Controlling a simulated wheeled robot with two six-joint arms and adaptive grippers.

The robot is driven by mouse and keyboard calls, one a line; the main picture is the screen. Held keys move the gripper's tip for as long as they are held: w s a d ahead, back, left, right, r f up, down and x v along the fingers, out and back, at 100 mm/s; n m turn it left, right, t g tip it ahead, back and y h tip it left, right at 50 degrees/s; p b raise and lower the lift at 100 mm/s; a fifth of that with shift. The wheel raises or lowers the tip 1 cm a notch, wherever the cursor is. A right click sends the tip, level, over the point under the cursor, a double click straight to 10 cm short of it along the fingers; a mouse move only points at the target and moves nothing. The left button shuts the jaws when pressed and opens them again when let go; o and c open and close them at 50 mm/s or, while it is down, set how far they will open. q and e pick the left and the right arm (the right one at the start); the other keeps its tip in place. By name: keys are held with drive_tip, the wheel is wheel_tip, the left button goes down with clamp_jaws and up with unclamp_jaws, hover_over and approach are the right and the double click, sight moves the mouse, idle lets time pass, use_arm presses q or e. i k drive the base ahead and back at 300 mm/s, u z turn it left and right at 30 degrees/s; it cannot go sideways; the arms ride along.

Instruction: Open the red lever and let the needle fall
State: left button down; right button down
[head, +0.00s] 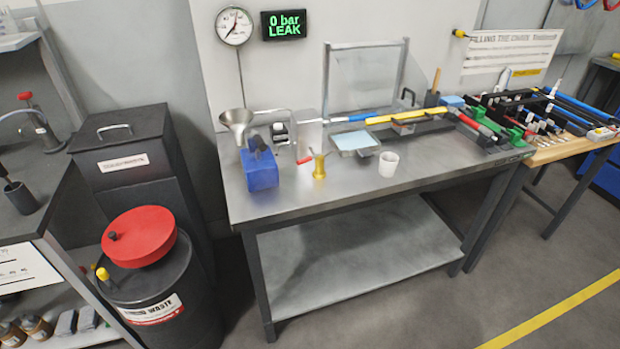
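The round white dial gauge (234,25) is on the wall at the upper left, with a thin stem running down from it. Its needle is small and seems to point up; I cannot read the value. Beside it a black display (284,25) shows "0 bar LEAK" in green. A small red lever (304,160) sits on the steel table, at the foot of a grey bent pipe, left of a yellow brass piece (319,167). Whether it is open or closed I cannot tell. Neither of my grippers is in view.
The steel table (300,199) carries a blue box (261,170) beside a metal funnel (238,121), a white cup (388,164) and a blue-topped tray (357,142). A drum with a red lid (140,237) stands left. The table's front strip is clear.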

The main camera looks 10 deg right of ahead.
sight(300, 161)
drive_tip(key=z, duration=0.55)
drive_tip(key=i, duration=0.45)
drive_tip(key=u, duration=1.35)
